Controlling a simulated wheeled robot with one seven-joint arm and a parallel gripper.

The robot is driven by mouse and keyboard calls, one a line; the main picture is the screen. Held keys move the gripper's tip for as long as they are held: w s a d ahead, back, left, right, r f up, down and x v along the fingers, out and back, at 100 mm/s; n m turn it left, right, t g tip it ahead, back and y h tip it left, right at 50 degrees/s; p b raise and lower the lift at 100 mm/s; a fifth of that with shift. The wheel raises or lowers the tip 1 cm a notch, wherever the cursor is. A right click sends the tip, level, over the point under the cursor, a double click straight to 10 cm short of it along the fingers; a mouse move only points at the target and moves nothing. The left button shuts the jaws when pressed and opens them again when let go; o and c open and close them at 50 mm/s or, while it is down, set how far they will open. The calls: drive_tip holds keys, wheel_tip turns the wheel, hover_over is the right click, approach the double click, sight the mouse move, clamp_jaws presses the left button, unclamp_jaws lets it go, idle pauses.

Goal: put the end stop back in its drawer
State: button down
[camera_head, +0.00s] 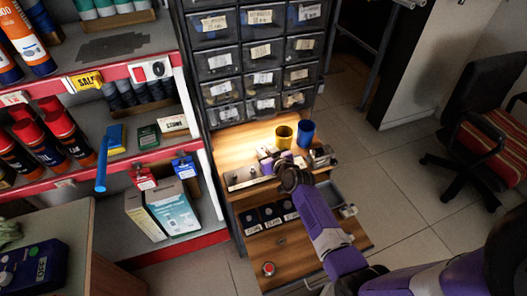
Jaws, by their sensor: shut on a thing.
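My gripper (268,160) is over the wooden counter in front of the drawer cabinet, at the end of my purple arm. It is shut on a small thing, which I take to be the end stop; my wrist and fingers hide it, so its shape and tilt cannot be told. The cabinet has rows of dark, clear-fronted small drawers (264,78) with pale labels. The visible drawers look shut. The labels are too small to read, so I cannot tell which drawer is the end stop's.
Several dark labelled boxes (271,215) sit lower down. Red-edged shelves (90,178) of goods stand left; an office chair (490,130) stands right on tiled floor.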

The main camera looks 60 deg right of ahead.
drive_tip(key=shift+f, duration=0.15)
drive_tip(key=c, duration=1.3)
unclamp_jaws()
